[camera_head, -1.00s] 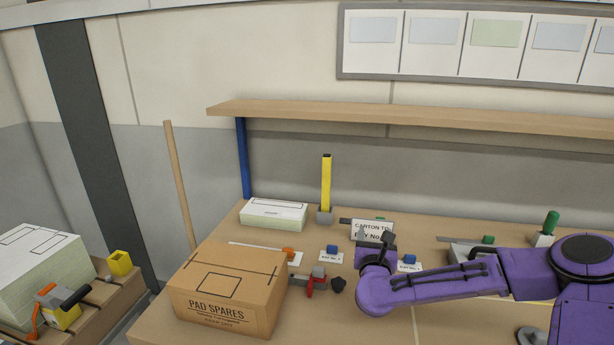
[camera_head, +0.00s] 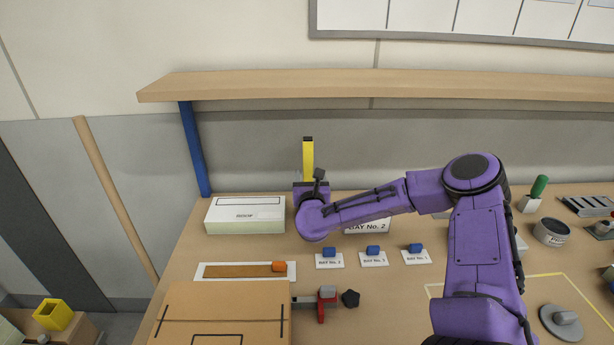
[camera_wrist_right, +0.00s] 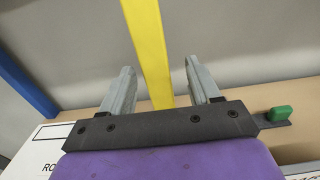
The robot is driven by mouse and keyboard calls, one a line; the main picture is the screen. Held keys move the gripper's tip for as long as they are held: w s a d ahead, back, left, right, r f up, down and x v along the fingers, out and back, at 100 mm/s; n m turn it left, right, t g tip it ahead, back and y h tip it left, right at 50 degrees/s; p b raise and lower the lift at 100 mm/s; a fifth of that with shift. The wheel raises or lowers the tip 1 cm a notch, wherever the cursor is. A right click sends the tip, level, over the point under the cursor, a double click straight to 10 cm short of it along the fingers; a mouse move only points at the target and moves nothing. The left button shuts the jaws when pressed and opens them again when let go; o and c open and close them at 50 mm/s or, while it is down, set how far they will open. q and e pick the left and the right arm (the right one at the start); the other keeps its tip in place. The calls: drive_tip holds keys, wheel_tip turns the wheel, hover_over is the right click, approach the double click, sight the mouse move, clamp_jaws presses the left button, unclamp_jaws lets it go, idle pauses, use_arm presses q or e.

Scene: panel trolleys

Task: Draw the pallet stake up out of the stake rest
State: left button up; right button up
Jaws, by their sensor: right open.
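The pallet stake is a yellow upright bar (camera_head: 308,158) at the back of the bench, in front of the grey wall. In the right wrist view the yellow stake (camera_wrist_right: 150,50) stands between the two grey fingers, with a gap on each side. My right gripper (camera_wrist_right: 160,88) is open around the stake. In the head view my purple right wrist covers the lower part of the stake and the stake rest, so the rest is hidden. My left gripper is not in view.
A white carton (camera_head: 245,215) stands just left of the right gripper. A wooden shelf (camera_head: 380,88) on a blue post (camera_head: 194,150) runs above and behind. Labelled bay cards (camera_head: 373,259) and a brown carton (camera_head: 222,315) lie nearer.

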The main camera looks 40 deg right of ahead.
drive_tip(key=p+x, duration=0.1)
drive_tip(key=x, duration=0.4)
drive_tip(key=shift+w+a+p, duration=0.15)
drive_tip(key=shift+w+p, duration=0.05)
drive_tip(key=shift+p, duration=0.1)
drive_tip(key=shift+s, duration=0.1)
drive_tip(key=shift+r, duration=0.1)
clamp_jaws()
